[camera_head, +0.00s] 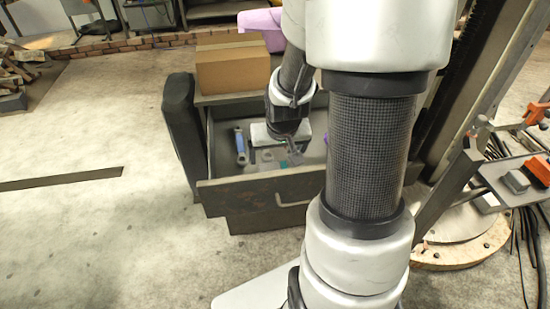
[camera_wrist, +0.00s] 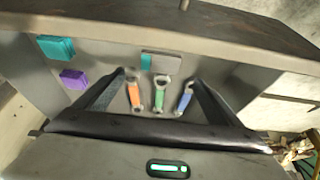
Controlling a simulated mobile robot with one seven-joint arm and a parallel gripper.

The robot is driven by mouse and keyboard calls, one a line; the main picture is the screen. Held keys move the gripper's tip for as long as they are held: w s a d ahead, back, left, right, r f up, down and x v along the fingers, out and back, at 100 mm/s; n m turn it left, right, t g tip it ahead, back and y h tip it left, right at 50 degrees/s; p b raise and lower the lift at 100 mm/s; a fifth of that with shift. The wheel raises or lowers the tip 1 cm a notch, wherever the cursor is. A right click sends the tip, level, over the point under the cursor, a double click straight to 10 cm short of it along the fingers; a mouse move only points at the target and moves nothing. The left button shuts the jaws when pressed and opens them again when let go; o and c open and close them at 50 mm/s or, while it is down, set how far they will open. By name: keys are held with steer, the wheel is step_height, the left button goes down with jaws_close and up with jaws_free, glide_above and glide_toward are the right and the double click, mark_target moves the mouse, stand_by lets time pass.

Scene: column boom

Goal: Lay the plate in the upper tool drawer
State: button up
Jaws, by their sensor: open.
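The upper tool drawer (camera_head: 262,188) is pulled open, with its dark front panel and handle towards the camera. My gripper (camera_wrist: 158,76) is open and points down into it, with nothing held between the fingers. In the wrist view an orange wrench (camera_wrist: 133,92), a green wrench (camera_wrist: 160,95) and a blue wrench (camera_wrist: 184,97) lie between and just beyond the fingers. A small flat grey-and-teal piece (camera_wrist: 160,65) lies past them near the drawer front; I cannot tell whether it is the plate. In the head view my arm hides the drawer's right part.
A teal block (camera_wrist: 55,47) and a purple block (camera_wrist: 73,79) lie in the drawer. A cardboard box (camera_head: 230,68) and a pink-purple bin (camera_head: 262,20) stand on the cabinet behind. A clamp stand (camera_head: 510,175) is at right. The floor at left is mostly clear.

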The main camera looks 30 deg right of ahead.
steer(key=v, duration=0.4)
steer(key=shift+p, duration=0.3)
steer(key=shift+c, duration=0.5)
stand_by(0.4)
